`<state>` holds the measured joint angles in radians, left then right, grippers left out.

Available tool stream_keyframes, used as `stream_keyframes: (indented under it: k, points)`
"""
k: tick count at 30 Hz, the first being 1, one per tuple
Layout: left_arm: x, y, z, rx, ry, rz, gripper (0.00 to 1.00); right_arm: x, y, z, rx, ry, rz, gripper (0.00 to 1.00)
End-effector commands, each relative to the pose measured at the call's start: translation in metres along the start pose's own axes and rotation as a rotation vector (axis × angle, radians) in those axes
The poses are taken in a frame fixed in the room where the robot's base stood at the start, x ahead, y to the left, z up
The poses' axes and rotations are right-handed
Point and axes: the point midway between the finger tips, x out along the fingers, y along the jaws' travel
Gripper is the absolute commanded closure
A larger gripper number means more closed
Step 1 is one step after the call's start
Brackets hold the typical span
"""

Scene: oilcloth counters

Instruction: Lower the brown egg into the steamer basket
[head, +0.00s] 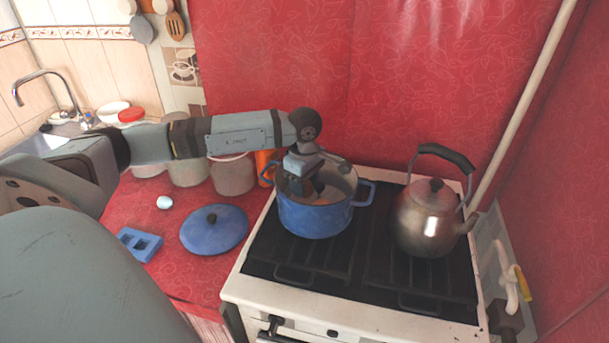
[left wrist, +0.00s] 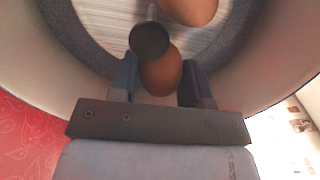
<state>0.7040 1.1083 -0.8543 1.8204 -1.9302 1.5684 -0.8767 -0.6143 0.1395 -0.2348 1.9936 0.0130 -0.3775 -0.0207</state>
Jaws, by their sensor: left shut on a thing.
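The blue pot (head: 316,218) stands on the stove's left burner, lid off. My left gripper (head: 303,188) reaches down into it from above. In the left wrist view, my left gripper (left wrist: 160,88) is shut on the brown egg (left wrist: 160,76), which sits between its fingers. The pale steamer basket (left wrist: 105,14) lies below, inside the pot. A dark round knob on a thin post (left wrist: 150,40) rises from it, overlapping the held egg's far end in the picture. Another brown egg (left wrist: 190,8) is at the top edge. Whether the held egg touches the basket, I cannot tell.
A metal kettle (head: 427,218) stands on the stove right of the pot. On the red counter lie a blue lid (head: 224,232), a blue holder (head: 139,244) and a small whitish egg-shaped thing (head: 164,202). Canisters (head: 232,176) stand behind, under my arm.

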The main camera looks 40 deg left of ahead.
Motion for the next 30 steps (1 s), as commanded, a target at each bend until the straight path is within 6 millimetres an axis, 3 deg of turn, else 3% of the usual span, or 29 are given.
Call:
stream_keyframes:
  k: [30]
  points:
    - [0.017, 0.0, 0.0, 0.0, 0.0, 0.0, 0.65, 0.008, 0.0, 0.014, 0.0, -0.005, 0.0, 0.55]
